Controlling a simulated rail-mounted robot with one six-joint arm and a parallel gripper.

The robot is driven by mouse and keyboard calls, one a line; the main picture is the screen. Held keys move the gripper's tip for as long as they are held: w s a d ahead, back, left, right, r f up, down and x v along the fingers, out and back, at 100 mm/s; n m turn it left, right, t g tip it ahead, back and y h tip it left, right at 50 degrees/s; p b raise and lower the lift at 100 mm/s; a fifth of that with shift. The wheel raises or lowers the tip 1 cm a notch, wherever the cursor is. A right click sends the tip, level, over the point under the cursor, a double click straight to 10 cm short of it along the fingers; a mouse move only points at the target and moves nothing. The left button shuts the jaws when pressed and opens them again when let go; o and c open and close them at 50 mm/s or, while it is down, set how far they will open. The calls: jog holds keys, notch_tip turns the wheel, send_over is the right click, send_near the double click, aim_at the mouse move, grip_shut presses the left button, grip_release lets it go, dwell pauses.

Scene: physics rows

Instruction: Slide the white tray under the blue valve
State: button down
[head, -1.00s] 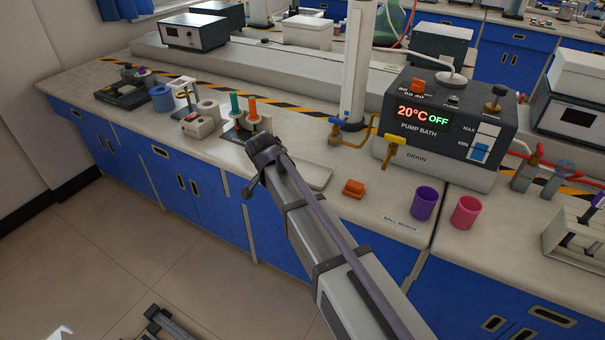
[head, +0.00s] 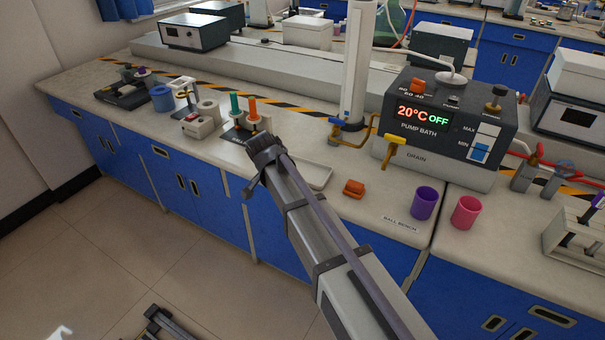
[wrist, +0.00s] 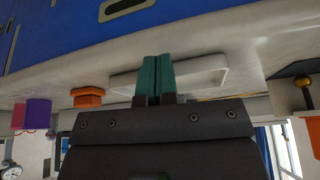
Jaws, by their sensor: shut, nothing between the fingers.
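The white tray (head: 317,176) lies flat on the bench near its front edge, partly hidden behind my arm in the head view. It also shows in the wrist view (wrist: 208,77), upside down, behind my fingers. My gripper (wrist: 157,78) is shut and empty, its teal fingertips overlapping the tray in that view. Whether they touch it I cannot tell. A small blue valve handle (head: 335,131) sits on a yellow pipe at the foot of the white column, behind the tray. Another blue round valve handle (head: 566,164) is on the red pipe at far right.
An orange block (head: 353,188) lies right of the tray. A purple cup (head: 424,203) and a pink cup (head: 466,212) stand farther right. The pump bath (head: 445,130), with a yellow drain tap (head: 396,150), stands behind. A stand with teal and orange pegs (head: 253,112) is behind my gripper.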

aim_at(311, 162)
jog(key=shift+w+d, duration=1.4)
jog(key=shift+w, duration=0.35)
jog(key=shift+w+d, duration=1.35)
jog(key=shift+w, duration=0.4)
jog(key=shift+w+d, duration=1.4)
jog(key=shift+w, duration=0.35)
jog(key=shift+s+a, duration=0.8)
jog(key=shift+s, duration=0.2)
notch_tip(311, 162, up, 8)
jog(key=p, duration=0.8)
